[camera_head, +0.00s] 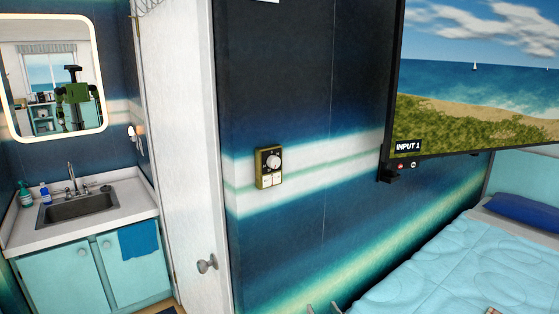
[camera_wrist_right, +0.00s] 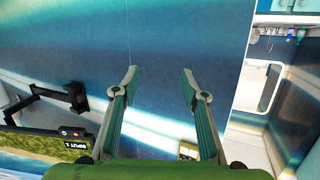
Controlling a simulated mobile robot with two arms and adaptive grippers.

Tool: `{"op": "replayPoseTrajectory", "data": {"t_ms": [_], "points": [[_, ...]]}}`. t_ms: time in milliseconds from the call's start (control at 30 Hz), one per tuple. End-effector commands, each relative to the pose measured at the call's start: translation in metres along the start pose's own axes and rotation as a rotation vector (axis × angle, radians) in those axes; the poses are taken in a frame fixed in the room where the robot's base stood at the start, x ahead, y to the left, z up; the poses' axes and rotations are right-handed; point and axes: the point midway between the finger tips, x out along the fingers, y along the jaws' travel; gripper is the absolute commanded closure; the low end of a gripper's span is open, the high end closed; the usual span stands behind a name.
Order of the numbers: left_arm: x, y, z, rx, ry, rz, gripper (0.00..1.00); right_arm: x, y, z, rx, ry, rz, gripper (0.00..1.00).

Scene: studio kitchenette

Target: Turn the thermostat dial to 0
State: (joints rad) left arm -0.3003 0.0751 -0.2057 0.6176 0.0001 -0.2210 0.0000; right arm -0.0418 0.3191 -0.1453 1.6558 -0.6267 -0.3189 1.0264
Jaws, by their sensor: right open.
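The dial's exact setting is too small to read. The tips of my right gripper (camera_head: 322,307) just show at the bottom edge of the head view, below and to the right of the thermostat. In the right wrist view, my right gripper (camera_wrist_right: 158,76) is open and empty, facing the wall. A corner of the yellow thermostat (camera_wrist_right: 187,150) shows there, partly hidden behind one finger. My left gripper is not in view.
A wall-mounted screen (camera_head: 475,75) and a bed with a light blue cover (camera_head: 440,270) are on the right. A white door (camera_head: 180,150) with a round knob (camera_head: 207,264) stands left of the thermostat, beyond it a sink (camera_head: 78,205). The wall around the thermostat is clear.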

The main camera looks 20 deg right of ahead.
Motion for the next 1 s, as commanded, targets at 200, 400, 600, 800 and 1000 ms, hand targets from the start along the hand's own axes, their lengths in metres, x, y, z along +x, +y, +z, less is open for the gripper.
{"op": "replayPoseTrajectory", "data": {"t_ms": [200, 400, 600, 800, 1000], "points": [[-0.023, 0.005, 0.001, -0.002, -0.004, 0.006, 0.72, -0.007, -0.043, -0.226, 0.095, 0.392, -0.220, 0.60], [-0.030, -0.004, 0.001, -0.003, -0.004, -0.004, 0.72, -0.032, -0.071, -0.309, 0.121, 0.523, -0.361, 0.60], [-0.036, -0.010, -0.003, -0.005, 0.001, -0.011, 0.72, -0.025, -0.080, -0.329, 0.128, 0.539, -0.384, 0.60], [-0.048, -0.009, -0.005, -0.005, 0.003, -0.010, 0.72, 0.006, -0.092, -0.350, 0.130, 0.539, -0.382, 0.60], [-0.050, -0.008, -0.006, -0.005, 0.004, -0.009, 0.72, 0.040, -0.106, -0.369, 0.132, 0.538, -0.383, 0.60]]}}
